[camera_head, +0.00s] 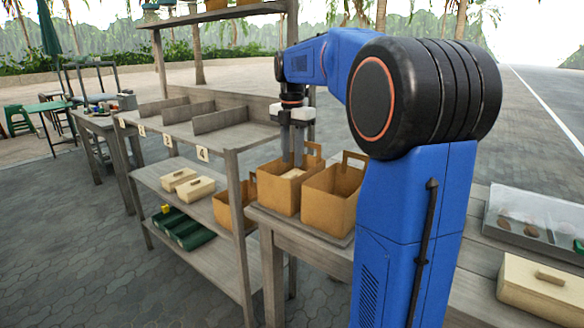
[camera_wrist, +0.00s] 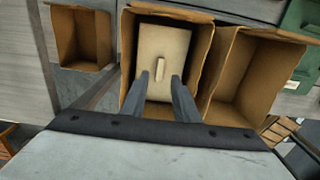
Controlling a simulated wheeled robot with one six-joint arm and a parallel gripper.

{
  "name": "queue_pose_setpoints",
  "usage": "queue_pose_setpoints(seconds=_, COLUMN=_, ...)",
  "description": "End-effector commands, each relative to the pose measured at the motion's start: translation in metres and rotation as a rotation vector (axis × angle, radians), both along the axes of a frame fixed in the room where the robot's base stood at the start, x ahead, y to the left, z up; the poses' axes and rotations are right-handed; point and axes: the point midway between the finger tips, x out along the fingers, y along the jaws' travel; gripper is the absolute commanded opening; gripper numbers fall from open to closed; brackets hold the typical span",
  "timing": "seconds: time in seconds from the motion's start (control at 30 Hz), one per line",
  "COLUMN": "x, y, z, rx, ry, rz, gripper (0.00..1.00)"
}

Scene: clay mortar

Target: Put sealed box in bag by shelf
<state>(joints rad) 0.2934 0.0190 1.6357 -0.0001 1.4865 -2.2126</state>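A pale sealed box with a small bar handle on its lid lies inside an open brown paper bag; the box (camera_wrist: 164,48) fills much of the bag in the wrist view, and its lid (camera_head: 292,174) just shows in the head view. The bag (camera_head: 275,193) stands upright on a table beside the shelf (camera_head: 228,132); its rim (camera_wrist: 205,62) surrounds the box in the wrist view. My gripper (camera_head: 293,163) points down into this bag. Its fingers (camera_wrist: 161,77) are apart, near the two sides of the box's handle, and seem not to grip it.
A second bag (camera_head: 333,200) stands close on the right, empty in the wrist view (camera_wrist: 245,75). Another bag (camera_head: 246,190) is at the left, partly hidden. Two sealed boxes (camera_head: 196,189) lie on the middle shelf, green cases (camera_head: 187,230) below. Another sealed box (camera_head: 543,290) lies at the right.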

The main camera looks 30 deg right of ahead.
Motion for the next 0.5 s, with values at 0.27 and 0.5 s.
queue_pose_setpoints(seconds=0.27, x=0.0, y=0.0, z=0.05, rx=-0.001, ry=-0.001, rz=0.0, gripper=0.28)
queue_pose_setpoints(seconds=0.5, x=0.0, y=0.0, z=0.069, rx=0.0, ry=0.0, rz=0.0, gripper=0.28)
